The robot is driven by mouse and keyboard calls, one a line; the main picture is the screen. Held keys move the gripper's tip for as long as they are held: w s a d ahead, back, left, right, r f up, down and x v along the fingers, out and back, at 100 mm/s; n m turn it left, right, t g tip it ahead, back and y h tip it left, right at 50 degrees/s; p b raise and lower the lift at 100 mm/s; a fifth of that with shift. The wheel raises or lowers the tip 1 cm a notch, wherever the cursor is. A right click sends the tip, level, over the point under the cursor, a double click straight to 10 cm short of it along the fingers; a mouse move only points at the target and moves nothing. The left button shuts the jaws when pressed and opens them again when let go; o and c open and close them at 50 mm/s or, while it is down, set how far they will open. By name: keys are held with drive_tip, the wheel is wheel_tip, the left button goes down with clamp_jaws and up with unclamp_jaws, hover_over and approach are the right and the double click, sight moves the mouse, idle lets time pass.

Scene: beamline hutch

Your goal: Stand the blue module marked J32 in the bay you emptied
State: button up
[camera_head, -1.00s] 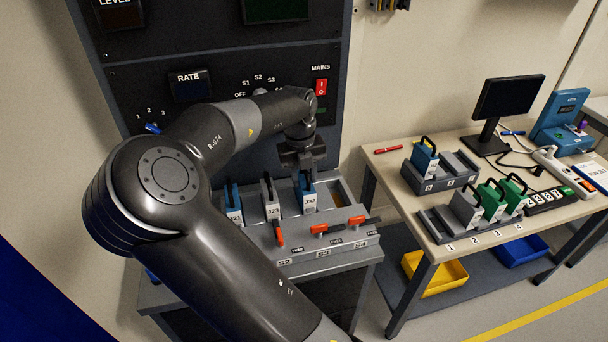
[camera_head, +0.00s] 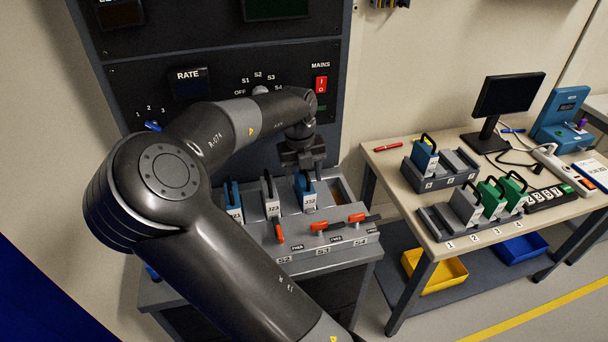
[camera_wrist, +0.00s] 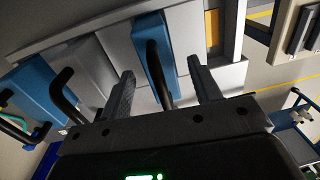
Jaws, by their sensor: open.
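The blue module marked J32 (camera_head: 309,199) stands upright in the rack (camera_head: 345,248) on the left bench, right of the grey module J23 (camera_head: 271,207). My gripper (camera_head: 303,171) is just above J32, pointing down. In the wrist view my open gripper (camera_wrist: 160,72) has one finger on each side of J32's black handle (camera_wrist: 156,72), with gaps visible and nothing clamped. Another blue module (camera_head: 233,213) stands left of J23, partly hidden by my arm.
Red-handled levers (camera_head: 318,226) line the rack's front; one near S2 hangs down, those near S3 and S4 lie sideways. A table (camera_head: 390,162) at right holds a blue module (camera_head: 425,158) in a holder, grey and green modules (camera_head: 492,200) and a monitor (camera_head: 508,97).

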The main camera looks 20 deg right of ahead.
wheel_tip(320, 180, up, 11)
drive_tip(key=s+d+f+n+y, duration=0.3)
drive_tip(key=s+f+n+y, duration=0.15)
drive_tip(key=s+n, duration=0.6)
drive_tip(key=s+a+r+n+t+h, duration=0.1)
drive_tip(key=s+a+r+n+t, duration=0.1)
drive_tip(key=s+n, duration=0.5)
drive_tip(key=s+a+r+n+t+h, duration=0.1)
drive_tip(key=s+n, duration=0.7)
drive_tip(key=n, duration=0.8)
wheel_tip(320, 180, up, 3)
drive_tip(key=shift+a+r+n+t+h, duration=0.2)
drive_tip(key=shift+a+n+t+h, duration=0.15)
drive_tip(key=shift+a+t, duration=0.6)
drive_tip(key=shift+o, duration=0.3)
drive_tip(key=shift+s+n+t+h, duration=0.4)
drive_tip(key=shift+s+n, duration=0.2)
drive_tip(key=shift+n, duration=0.3)
